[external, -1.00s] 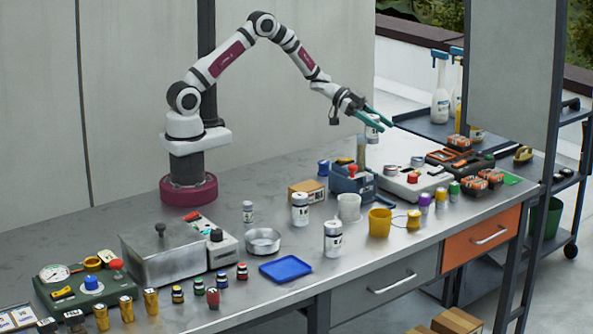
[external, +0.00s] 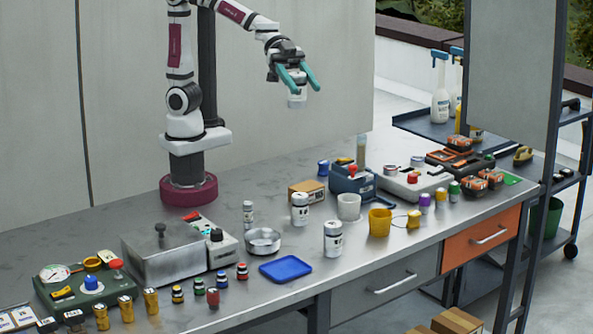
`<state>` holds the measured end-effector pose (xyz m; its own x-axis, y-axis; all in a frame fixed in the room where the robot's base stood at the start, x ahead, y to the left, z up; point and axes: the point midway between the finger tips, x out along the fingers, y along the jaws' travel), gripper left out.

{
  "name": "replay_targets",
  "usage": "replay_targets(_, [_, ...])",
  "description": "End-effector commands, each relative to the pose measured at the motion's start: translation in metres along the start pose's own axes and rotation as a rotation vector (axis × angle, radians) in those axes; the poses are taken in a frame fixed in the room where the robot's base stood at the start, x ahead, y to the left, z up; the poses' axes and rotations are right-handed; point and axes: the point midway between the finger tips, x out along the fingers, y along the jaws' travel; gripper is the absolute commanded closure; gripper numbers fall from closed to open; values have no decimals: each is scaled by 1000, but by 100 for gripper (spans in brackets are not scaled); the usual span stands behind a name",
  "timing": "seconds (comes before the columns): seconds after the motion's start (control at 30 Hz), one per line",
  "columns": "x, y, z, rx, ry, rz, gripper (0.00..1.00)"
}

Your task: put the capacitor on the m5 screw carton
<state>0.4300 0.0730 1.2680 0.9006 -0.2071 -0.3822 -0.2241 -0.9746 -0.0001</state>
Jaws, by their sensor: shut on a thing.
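My gripper (external: 300,88) is raised above the workbench in the external view. Its teal fingers are shut on a white cylindrical capacitor (external: 297,99), which hangs roughly upright in the air. The brown carton (external: 307,192) sits on the bench below, apart from the capacitor. Print shows on its side but is too small to read. Its top looks bare.
White canisters (external: 300,210) and (external: 333,239) stand in front of the carton. A blue-grey box (external: 352,180) stands to its right. A white cup (external: 349,207) and yellow cup (external: 380,223) are nearby. Bare bench lies left of the carton.

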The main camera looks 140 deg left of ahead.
Motion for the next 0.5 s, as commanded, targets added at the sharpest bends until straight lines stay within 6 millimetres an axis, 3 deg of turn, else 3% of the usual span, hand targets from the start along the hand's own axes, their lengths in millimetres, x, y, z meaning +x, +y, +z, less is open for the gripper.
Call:
replay_targets(0.2, [-12,47,-13,19,2,40,100])
replay_targets(0.47, [-24,80,-20,30,1,70,100])
replay_targets(0.5, [-22,76,-15,26,-3,68,100])
